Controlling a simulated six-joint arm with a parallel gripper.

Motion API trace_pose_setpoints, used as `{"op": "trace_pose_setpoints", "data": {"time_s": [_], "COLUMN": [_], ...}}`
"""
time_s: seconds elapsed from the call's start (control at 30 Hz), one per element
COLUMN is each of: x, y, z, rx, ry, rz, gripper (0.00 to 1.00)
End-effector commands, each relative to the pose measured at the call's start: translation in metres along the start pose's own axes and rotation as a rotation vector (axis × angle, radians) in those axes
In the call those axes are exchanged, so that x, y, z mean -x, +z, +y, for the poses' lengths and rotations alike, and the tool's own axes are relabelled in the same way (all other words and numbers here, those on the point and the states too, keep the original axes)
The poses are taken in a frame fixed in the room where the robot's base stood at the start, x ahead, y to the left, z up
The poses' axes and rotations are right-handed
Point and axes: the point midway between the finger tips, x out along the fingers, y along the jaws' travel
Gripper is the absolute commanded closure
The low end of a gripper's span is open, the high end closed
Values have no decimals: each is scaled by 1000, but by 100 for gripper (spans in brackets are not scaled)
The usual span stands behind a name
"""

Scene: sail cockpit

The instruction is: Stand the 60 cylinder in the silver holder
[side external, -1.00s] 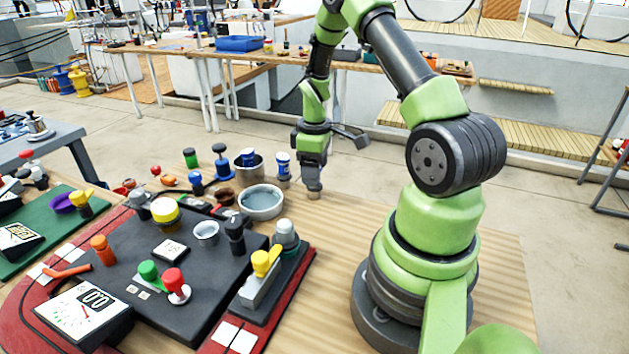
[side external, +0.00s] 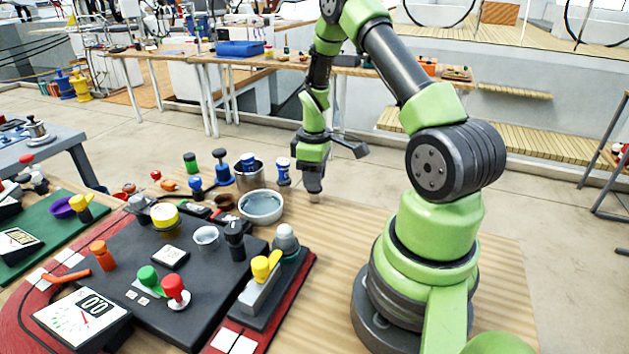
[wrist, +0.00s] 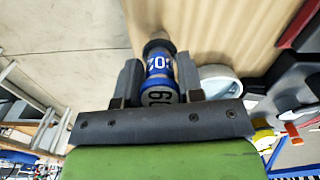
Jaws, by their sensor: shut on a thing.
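My gripper (side external: 314,190) is low over the wooden table's far right, pointing down. The wrist view shows its fingers (wrist: 159,82) shut on a blue and white cylinder marked 60 (wrist: 159,96). A blue band with a partly legible number and a dark grey end show beyond that label. In the side view the fingers hide most of the held cylinder. A silver cup-shaped holder (side external: 258,184) stands left of my gripper, with a blue-topped cylinder (side external: 248,159) in or just behind it; I cannot tell which. Another blue and white cylinder (side external: 283,168) stands between holder and gripper.
A white-rimmed bowl (side external: 262,219) sits in front of the silver holder and also shows in the wrist view (wrist: 220,74). Blue and green-topped pieces stand left of the holder. A black control panel (side external: 205,275) fills the front left. Wood right of the bowl is clear.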

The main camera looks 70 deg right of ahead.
Motion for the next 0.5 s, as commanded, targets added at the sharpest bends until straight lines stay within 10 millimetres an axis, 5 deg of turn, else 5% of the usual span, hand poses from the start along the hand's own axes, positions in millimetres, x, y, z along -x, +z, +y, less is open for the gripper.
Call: {"op": "trace_pose_setpoints", "data": {"time_s": [0.3,0.5], "x": [63,88], "y": [-1,-8], "z": [1,-5], "rx": [-2,31], "ry": [4,1], "rz": [5,2], "gripper": [92,92]}}
